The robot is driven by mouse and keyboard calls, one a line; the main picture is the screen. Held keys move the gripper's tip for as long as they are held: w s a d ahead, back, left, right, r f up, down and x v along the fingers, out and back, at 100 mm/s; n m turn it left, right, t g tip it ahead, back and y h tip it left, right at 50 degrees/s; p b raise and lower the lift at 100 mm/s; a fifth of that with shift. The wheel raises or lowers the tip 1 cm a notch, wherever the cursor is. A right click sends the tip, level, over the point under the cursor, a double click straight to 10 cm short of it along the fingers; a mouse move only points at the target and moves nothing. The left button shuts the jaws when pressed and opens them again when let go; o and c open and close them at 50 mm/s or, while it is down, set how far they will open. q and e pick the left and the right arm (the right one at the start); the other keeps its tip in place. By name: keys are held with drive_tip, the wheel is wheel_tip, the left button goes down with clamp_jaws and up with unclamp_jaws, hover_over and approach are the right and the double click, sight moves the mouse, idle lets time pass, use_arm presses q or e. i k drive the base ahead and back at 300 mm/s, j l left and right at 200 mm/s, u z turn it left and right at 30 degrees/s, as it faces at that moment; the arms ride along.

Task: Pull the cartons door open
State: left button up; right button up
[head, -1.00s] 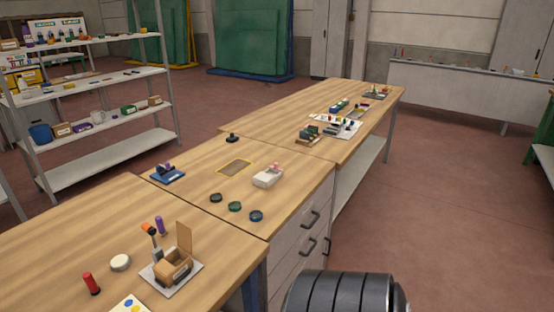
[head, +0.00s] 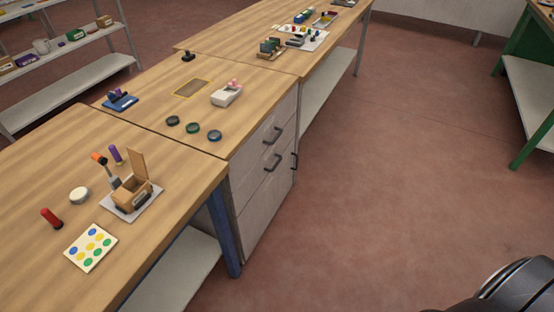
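No door marked as cartons can be made out. A pale grey cabinet (head: 262,200) stands under the middle bench, its front facing right. It has two dark bar handles, an upper handle (head: 272,136) and a lower handle (head: 271,163), one above the other. A small dark upright handle (head: 295,160) shows at its far edge. The front looks shut, and I cannot read any label. Neither gripper is in view; only a dark rounded part of my own arm shows at the lower right.
Wooden benches (head: 150,72) run from lower left to the top, carrying a small open brown box (head: 131,193), a dotted card (head: 91,247) and dark discs. A blue bench leg (head: 224,232) stands before the cabinet. A green-framed table (head: 532,100) is far right. The red floor between is clear.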

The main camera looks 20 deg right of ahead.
sight(252, 222)
drive_tip(key=z, duration=0.65)
drive_tip(key=i+l+u, duration=0.1)
drive_tip(key=u, duration=0.25)
drive_tip(key=l+u, duration=0.1)
drive_tip(key=u, duration=0.25)
drive_tip(key=i+l+u, duration=0.15)
drive_tip(key=l, duration=0.25)
drive_tip(key=i+l+u, duration=0.1)
drive_tip(key=l, duration=0.35)
drive_tip(key=i+l+u, duration=0.15)
drive_tip(key=l, duration=0.3)
drive_tip(key=i+l+u, duration=0.1)
drive_tip(key=l, duration=0.35)
drive_tip(key=i+l+u, duration=0.15)
drive_tip(key=l, duration=0.3)
drive_tip(key=i+l, duration=0.1)
drive_tip(key=l, duration=0.25)
drive_tip(key=i+l, duration=0.1)
drive_tip(key=l, duration=0.25)
drive_tip(key=i+l, duration=0.1)
drive_tip(key=l, duration=0.2)
